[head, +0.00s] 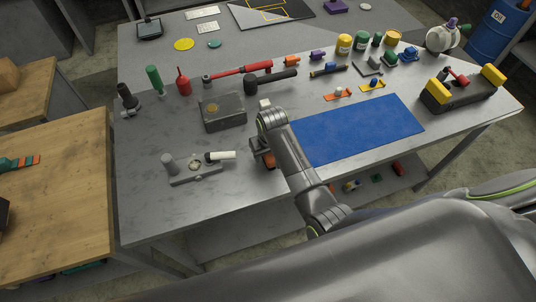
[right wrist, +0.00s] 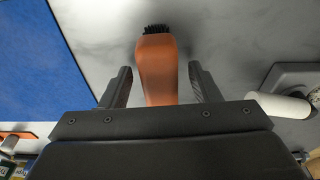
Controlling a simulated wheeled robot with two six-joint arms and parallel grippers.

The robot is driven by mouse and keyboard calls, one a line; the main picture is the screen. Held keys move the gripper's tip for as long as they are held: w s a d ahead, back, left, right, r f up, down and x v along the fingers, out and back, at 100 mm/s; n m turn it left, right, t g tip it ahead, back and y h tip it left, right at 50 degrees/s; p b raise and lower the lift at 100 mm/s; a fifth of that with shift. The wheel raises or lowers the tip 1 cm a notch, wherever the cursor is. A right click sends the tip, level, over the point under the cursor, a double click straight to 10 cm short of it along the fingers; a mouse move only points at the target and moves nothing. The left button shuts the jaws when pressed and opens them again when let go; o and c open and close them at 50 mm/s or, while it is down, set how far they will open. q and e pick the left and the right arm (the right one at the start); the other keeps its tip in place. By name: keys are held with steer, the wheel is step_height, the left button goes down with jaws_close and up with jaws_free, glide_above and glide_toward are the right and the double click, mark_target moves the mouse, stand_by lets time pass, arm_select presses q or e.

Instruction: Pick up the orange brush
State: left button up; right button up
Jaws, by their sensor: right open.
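The orange brush (right wrist: 158,70) has dark bristles at its far end and lies on the grey metal table. In the right wrist view its handle is between the two fingers of my right gripper (right wrist: 161,86), with a gap visible on each side. My right gripper is open. In the head view my right arm reaches over the table, and the gripper (head: 264,148) is mostly hidden by the wrist. Only a bit of the orange brush (head: 269,160) shows beside it. My left gripper is not in view.
A blue mat (head: 360,130) lies right of the gripper. A grey bracket plate (head: 190,170) with a white roll (head: 221,156) is to the left. A dark grey box (head: 223,113) stands behind. The table's front left is clear.

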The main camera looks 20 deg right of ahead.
steer(key=shift+c, duration=0.3)
steer(key=c, duration=1)
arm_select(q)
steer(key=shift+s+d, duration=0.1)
arm_select(e)
step_height(320, 180, up, 9)
steer(key=shift+w+r+b, duration=0.1)
steer(key=shift+r+b, duration=0.1)
steer(key=shift+b, duration=0.9)
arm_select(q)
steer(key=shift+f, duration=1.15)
arm_select(e)
steer(key=shift+r, duration=0.55)
